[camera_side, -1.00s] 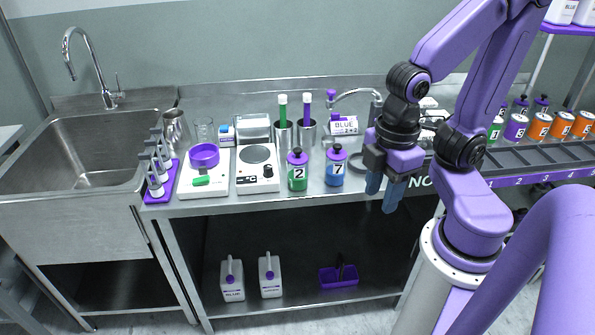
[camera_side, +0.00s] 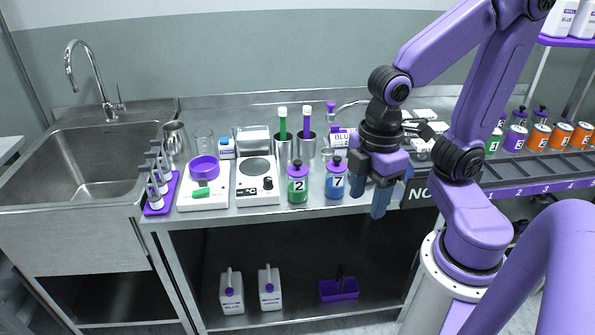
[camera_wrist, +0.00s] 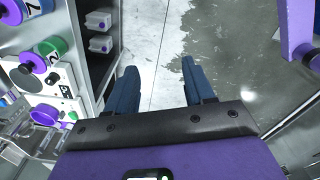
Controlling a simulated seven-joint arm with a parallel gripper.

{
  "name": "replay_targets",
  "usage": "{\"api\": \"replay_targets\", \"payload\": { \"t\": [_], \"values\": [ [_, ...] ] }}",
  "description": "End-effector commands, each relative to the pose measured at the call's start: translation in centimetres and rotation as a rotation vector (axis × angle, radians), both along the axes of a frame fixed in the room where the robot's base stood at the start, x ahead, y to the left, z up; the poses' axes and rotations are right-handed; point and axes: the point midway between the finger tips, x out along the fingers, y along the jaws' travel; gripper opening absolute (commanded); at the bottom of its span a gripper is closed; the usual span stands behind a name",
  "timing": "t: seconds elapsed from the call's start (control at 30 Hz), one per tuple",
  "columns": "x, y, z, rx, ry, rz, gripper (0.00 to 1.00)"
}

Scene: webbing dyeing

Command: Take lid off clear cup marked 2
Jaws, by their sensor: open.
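The clear cup marked 2 (camera_side: 298,186) stands upright on the steel counter and holds green liquid. Its purple lid (camera_side: 297,164) is on top. In the wrist view the green cup (camera_wrist: 50,46) shows at the upper left, with its purple lid (camera_wrist: 34,62) pointing lower left. A similar cup marked 7 (camera_side: 335,182), with blue liquid and a purple lid, stands just to its right. My gripper (camera_side: 379,202) is open and empty, with blue fingers pointing down. It is right of cup 7, at the counter's front edge. In the wrist view the fingers (camera_wrist: 160,82) are apart over the floor.
Left of cup 2 are a hotplate (camera_side: 257,184) and a white scale (camera_side: 190,197) with a purple ring. A purple rack (camera_side: 159,200) is near the sink (camera_side: 80,160). Jugs (camera_side: 231,293) stand on the lower shelf.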

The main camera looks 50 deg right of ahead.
Motion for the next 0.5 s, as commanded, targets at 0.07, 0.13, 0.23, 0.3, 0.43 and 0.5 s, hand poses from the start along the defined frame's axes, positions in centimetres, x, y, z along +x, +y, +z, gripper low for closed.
{"api": "replay_targets", "payload": {
  "t": [0.07, 0.13, 0.23, 0.3, 0.43, 0.5],
  "values": [
    [2.3, 0.3, 0.8, -0.002, -0.002, 0.026, 0.53],
    [4.4, 0.4, 1.6, -0.005, -0.004, 0.059, 0.53],
    [7.4, 0.0, 2.7, -0.011, -0.003, 0.109, 0.53],
    [9.5, -0.4, 3.4, -0.014, -0.003, 0.144, 0.53],
    [13.4, -1.9, 4.7, -0.018, -0.002, 0.21, 0.53],
    [15.3, -2.9, 5.4, -0.021, -0.001, 0.244, 0.53]
  ]
}}
